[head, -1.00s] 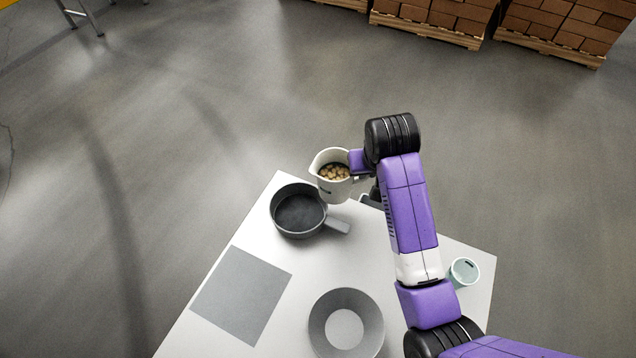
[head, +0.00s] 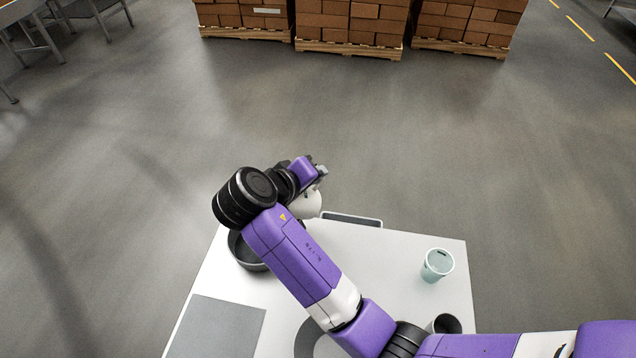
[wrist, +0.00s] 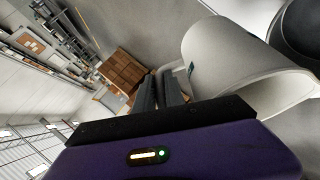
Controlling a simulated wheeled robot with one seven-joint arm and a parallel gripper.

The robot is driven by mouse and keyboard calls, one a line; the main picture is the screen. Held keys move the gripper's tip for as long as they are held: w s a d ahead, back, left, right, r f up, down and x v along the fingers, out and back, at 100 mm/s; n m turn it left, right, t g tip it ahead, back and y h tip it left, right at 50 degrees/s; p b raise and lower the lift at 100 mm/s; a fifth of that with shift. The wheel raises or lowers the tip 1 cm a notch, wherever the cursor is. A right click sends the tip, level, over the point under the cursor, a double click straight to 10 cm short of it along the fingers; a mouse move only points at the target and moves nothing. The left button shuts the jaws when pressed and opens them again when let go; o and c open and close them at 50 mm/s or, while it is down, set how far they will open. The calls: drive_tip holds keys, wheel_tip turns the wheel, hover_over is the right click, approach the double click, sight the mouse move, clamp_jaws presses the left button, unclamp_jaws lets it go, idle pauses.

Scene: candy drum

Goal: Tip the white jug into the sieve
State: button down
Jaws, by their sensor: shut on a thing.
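The white jug (head: 307,204) is partly hidden behind my wrist in the head view. It shows larger in the wrist view (wrist: 235,62), and its contents are hidden in both views. My gripper (head: 319,172) is shut on the jug's handle; its dark fingers also show in the wrist view (wrist: 165,90). The jug is held near the table's back edge and looks tipped, but how far I cannot tell. The dark grey round pan with a handle, likely the sieve (head: 243,252), stands left of the jug, mostly hidden by my arm.
On the white table (head: 400,243) are a pale teal cup (head: 437,266), a dark-mouthed cup (head: 447,324), a grey mat (head: 215,335) and a wide grey bowl (head: 306,343) partly under my arm. A shallow tray (head: 352,219) lies at the back edge.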

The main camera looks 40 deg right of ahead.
drive_tip(key=shift+w+a+r+n+h+b, duration=0.1)
drive_tip(key=shift+a+r+n+h+b, duration=0.1)
drive_tip(key=shift+a+h, duration=0.3)
drive_tip(key=shift+w+a+r+n+h+b, duration=0.1)
drive_tip(key=shift+a+r+h+b, duration=0.1)
drive_tip(key=shift+h, duration=0.5)
drive_tip(key=shift+w+a+r+n+t+h+b, duration=0.3)
drive_tip(key=shift+a+r+n+h+b, duration=0.4)
drive_tip(key=shift+a+h, duration=0.8)
drive_tip(key=shift+w+a+r+n+t+h+b, duration=0.15)
drive_tip(key=shift+w+a+r+n+h+b, duration=0.25)
drive_tip(key=shift+a+h+b, duration=0.85)
drive_tip(key=shift+w+a+r+n+t+h+b, duration=0.25)
drive_tip(key=shift+a+r+n+h+b, duration=0.25)
drive_tip(key=shift+a+h, duration=1.15)
drive_tip(key=shift+a+f, duration=0.15)
drive_tip(key=shift+a+n+b, duration=0.3)
drive_tip(key=shift+a+b, duration=0.1)
drive_tip(key=shift+b, duration=0.1)
drive_tip(key=shift+w+a+t+h, duration=0.15)
drive_tip(key=shift+a+t+h, duration=0.15)
drive_tip(key=shift+a+h, duration=0.1)
